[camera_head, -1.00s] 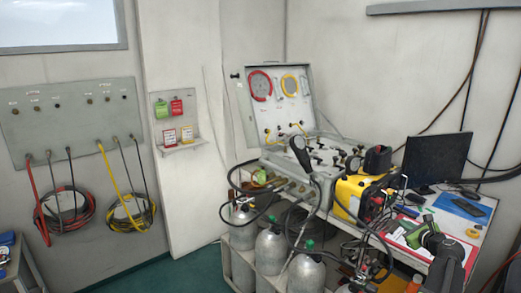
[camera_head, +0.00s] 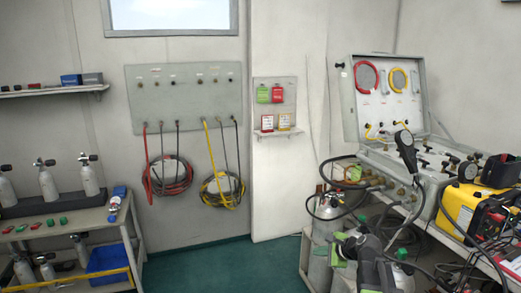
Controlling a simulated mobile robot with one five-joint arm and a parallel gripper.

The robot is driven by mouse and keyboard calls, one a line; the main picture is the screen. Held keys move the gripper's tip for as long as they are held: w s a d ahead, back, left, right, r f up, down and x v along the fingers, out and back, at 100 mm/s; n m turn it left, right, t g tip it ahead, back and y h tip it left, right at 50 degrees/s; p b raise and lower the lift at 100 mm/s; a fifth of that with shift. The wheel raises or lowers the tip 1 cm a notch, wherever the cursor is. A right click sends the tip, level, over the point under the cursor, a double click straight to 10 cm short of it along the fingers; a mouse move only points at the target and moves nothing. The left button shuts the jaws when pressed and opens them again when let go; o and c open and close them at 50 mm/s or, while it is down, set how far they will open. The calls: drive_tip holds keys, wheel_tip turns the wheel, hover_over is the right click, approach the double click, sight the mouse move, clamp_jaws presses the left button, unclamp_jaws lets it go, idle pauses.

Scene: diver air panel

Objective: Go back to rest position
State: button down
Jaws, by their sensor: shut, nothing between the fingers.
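My gripper (camera_head: 337,247), dark with green parts, shows at the lower middle right, in front of the grey gas cylinders. Its fingers look shut with nothing between them. The diver air panel (camera_head: 405,178) is an open grey case with its lid up, holding gauges, knobs and coiled red and yellow hoses. It stands on the bench at the right, behind and to the right of my gripper. A black handset (camera_head: 405,146) stands up at its front.
A yellow machine (camera_head: 465,207) sits on the right bench. Grey cylinders (camera_head: 327,212) stand below it. A wall panel (camera_head: 180,97) holds coiled hoses. A cart at left carries small cylinders (camera_head: 47,182) and a blue bin (camera_head: 108,262). Green floor (camera_head: 215,262) is clear between.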

drive_tip(key=s+a+f+n+g+h+b, duration=0.2)
drive_tip(key=s+a+f+n+g, duration=0.4)
drive_tip(key=s+a+f+n, duration=0.55)
drive_tip(key=s+d+n+g+h, duration=0.3)
drive_tip(key=s+d+n, duration=0.25)
drive_tip(key=s, duration=0.25)
wheel_tip(320, 180, up, 14)
drive_tip(key=n+p, duration=0.1)
drive_tip(key=p, duration=1.2)
drive_tip(key=shift+w+a, duration=0.15)
drive_tip(key=shift+a, duration=0.2)
